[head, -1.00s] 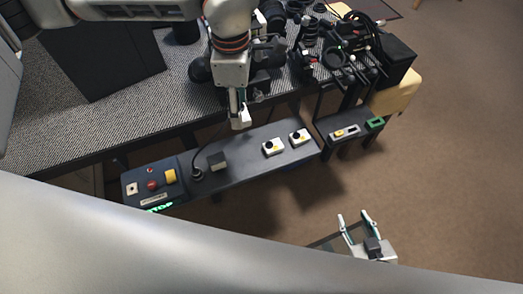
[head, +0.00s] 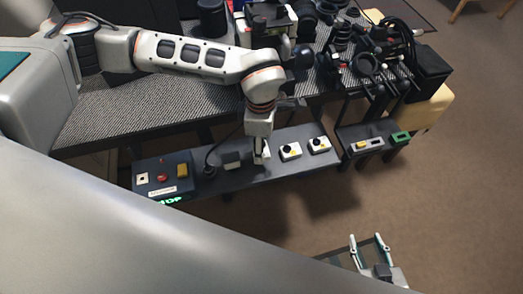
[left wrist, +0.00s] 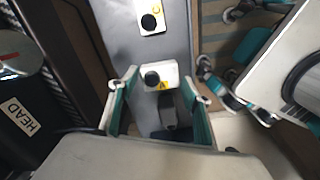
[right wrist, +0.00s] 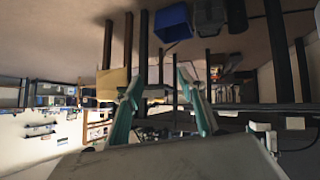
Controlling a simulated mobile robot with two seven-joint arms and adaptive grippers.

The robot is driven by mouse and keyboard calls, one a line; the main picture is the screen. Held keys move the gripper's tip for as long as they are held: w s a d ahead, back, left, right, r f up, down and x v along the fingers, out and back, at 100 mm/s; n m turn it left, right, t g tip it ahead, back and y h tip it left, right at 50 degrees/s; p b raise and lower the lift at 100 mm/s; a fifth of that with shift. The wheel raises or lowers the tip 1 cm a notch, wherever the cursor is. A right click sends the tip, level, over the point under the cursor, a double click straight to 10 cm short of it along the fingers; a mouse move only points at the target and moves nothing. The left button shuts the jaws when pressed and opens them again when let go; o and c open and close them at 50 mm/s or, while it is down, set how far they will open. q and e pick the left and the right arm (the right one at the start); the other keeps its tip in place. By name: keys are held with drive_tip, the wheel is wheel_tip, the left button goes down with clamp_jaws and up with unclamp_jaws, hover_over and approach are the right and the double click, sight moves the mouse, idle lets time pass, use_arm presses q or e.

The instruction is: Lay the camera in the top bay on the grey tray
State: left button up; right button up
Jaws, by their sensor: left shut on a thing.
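The camera is a small white block with a black round part and a yellow label; it shows between my left fingertips in the left wrist view (left wrist: 167,70) and partly in the head view (head: 265,148). My left gripper (head: 260,157) is shut on it, low over the long dark grey tray (head: 235,180). I cannot tell whether the camera touches the tray. Two similar white blocks sit on the tray to the right, one nearer (head: 290,151) and one farther (head: 319,144). My right gripper (head: 366,237) is open and empty, away from the tray.
A dark block (head: 232,160) and a cable stand on the tray left of my gripper. A control box (head: 162,178) with a red button is at the tray's left end. A smaller shelf (head: 375,144) is to the right. The table behind is crowded with dark lens parts.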

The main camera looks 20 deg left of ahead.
use_arm(q)
wheel_tip(320, 180, down, 4)
drive_tip(key=shift+s+r+b, duration=0.1)
drive_tip(key=shift+r+b, duration=0.1)
drive_tip(key=shift+b, duration=0.15)
drive_tip(key=shift+f, duration=0.35)
drive_tip(key=o, duration=1.1)
drive_tip(key=shift+o, duration=0.2)
use_arm(e)
drive_tip(key=shift+w+f, duration=0.1)
drive_tip(key=shift+f, duration=0.1)
drive_tip(key=shift+f, duration=0.1)
use_arm(q)
wheel_tip(320, 180, up, 12)
drive_tip(key=p, duration=0.2)
use_arm(e)
drive_tip(key=shift+a+r, duration=0.15)
drive_tip(key=shift+r, duration=0.55)
